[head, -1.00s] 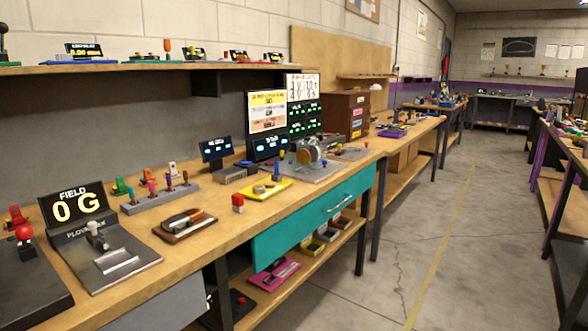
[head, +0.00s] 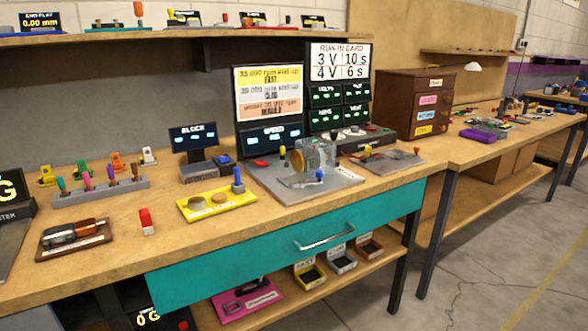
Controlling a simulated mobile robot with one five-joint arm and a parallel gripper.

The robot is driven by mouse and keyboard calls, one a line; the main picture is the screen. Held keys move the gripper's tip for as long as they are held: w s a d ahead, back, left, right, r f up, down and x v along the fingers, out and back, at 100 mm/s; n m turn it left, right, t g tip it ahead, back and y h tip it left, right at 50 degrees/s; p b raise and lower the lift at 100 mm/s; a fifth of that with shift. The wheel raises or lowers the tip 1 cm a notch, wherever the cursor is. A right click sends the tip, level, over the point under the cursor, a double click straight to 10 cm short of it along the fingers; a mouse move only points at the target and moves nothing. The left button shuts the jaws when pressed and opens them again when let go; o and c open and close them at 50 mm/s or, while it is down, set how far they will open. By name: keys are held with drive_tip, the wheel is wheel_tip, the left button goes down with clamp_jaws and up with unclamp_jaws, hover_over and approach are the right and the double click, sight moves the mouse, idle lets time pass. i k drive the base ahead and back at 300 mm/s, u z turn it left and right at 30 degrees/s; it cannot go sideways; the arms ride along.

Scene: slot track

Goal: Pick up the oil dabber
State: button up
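No part of my gripper shows in the head view. I cannot tell for certain which item is the oil dabber. A blue upright piece (head: 238,181) stands on a yellow tray (head: 215,213) beside two round pads. Several small tools with coloured handles (head: 112,177) stand upright in a grey rack (head: 101,196) to the left. A yellow-topped piece (head: 283,156) stands on the grey plate (head: 340,191) of a machine with a clear cover (head: 316,158). No label naming the dabber is readable.
The wooden bench has a teal drawer (head: 250,262) in front. A brown tray with pliers-like tools (head: 74,238) and a red block (head: 146,221) lie near the front edge. Displays stand behind. Small bins sit on the lower shelf (head: 380,262). Open floor (head: 495,270) lies at the right.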

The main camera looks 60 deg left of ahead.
sight(237, 175)
drive_tip(key=i, duration=1.1)
drive_tip(key=u, duration=4.3)
drive_tip(key=i, duration=1)
drive_tip(key=u, duration=0.05)
